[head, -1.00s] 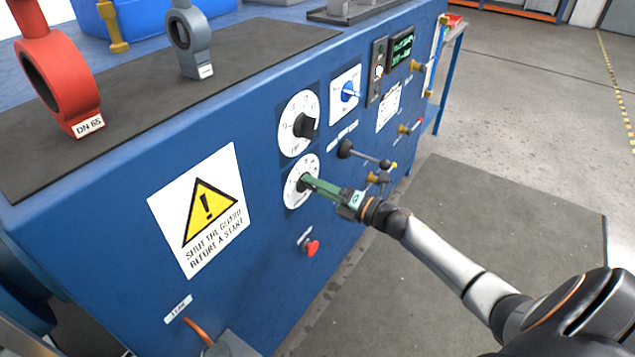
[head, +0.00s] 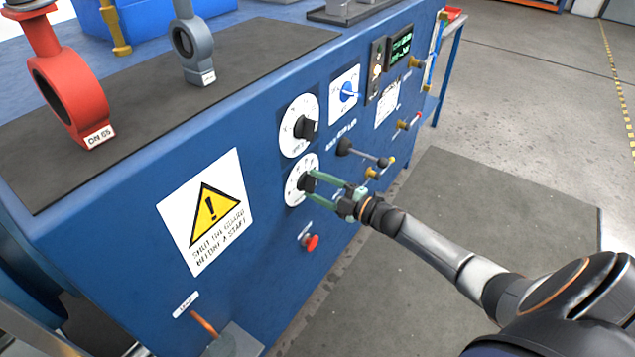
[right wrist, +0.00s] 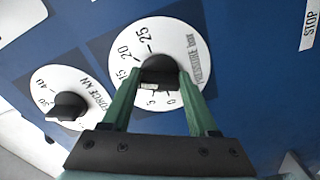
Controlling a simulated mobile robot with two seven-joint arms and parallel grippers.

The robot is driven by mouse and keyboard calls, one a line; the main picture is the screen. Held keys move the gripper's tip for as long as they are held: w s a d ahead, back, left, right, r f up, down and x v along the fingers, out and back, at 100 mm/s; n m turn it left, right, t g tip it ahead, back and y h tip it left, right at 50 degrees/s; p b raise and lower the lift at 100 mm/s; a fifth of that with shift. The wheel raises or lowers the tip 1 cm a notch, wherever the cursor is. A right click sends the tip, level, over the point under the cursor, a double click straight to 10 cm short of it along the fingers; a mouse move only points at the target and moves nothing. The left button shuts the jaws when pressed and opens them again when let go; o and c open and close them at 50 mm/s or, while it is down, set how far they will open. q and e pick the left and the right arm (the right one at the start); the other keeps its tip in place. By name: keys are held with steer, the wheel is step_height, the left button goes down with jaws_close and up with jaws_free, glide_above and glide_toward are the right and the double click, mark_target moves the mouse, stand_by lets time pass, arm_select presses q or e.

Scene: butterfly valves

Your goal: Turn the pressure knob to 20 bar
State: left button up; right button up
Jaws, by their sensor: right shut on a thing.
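The pressure knob (head: 307,183) is a dark knob on the lower white dial (head: 292,188) of the blue bench's front. In the right wrist view the knob (right wrist: 160,72) sits in the dial lettered "PRESSURE bar" (right wrist: 196,62), with 0, 5, 15, 20 and 25 readable. My right gripper (head: 311,185) has its green fingers on both sides of the knob and is shut on it. The fingers (right wrist: 160,62) hide parts of the dial, and I cannot tell which number the knob points at. My left gripper is not in view.
The force knob (head: 306,128) is on the dial above. A blue selector (head: 347,92), a black lever (head: 365,153), brass fittings and a red button (head: 311,242) are close by. A lit display (head: 401,47) is at upper right. The floor right of the bench is clear.

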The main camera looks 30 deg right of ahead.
arm_select(q)
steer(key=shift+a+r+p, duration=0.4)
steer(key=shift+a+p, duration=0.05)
steer(key=shift+p, duration=0.1)
arm_select(e)
steer(key=shift+f+m, duration=0.1)
steer(key=shift+m, duration=2.5)
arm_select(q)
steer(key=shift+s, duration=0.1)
arm_select(e)
steer(key=shift+m, duration=0.3)
steer(key=o, duration=1.4)
steer(key=shift+s, duration=0.1)
arm_select(q)
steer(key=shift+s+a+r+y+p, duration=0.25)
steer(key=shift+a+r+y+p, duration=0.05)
steer(key=shift+p, duration=0.35)
arm_select(e)
steer(key=shift+v, duration=6.2)
